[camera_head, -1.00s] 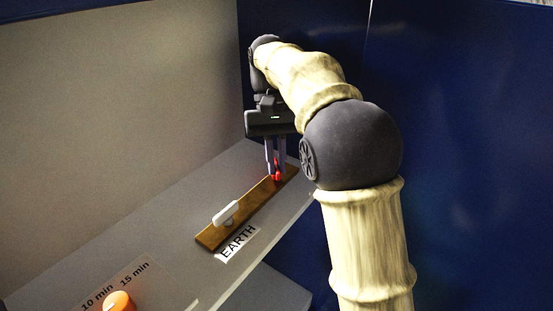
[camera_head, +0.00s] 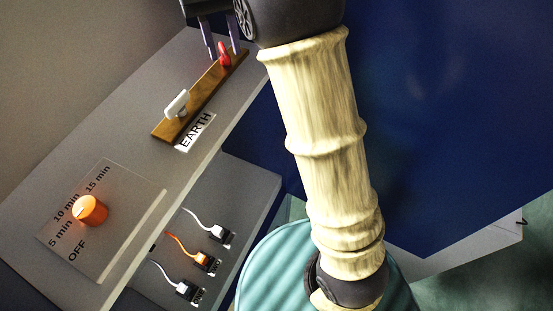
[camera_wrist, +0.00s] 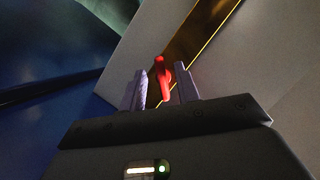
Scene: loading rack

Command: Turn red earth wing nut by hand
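The red wing nut (camera_head: 225,54) sits at the far end of a brown bar (camera_head: 205,92) marked EARTH. My gripper (camera_head: 223,53) is at the top of the head view, its fingers reaching down on either side of the nut. In the wrist view the red nut (camera_wrist: 162,80) stands between the two fingers (camera_wrist: 161,88), with gaps at both sides. The gripper is open and holds nothing. A white wing nut (camera_head: 177,103) is at the near end of the bar. Most of the gripper body is cut off in the head view.
An orange timer knob (camera_head: 91,209) sits on a clear plate on the grey shelf (camera_head: 120,115). Below are several cable plugs (camera_head: 207,262) on a lower panel. A blue wall (camera_head: 440,100) stands at the right. The shelf beside the bar is clear.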

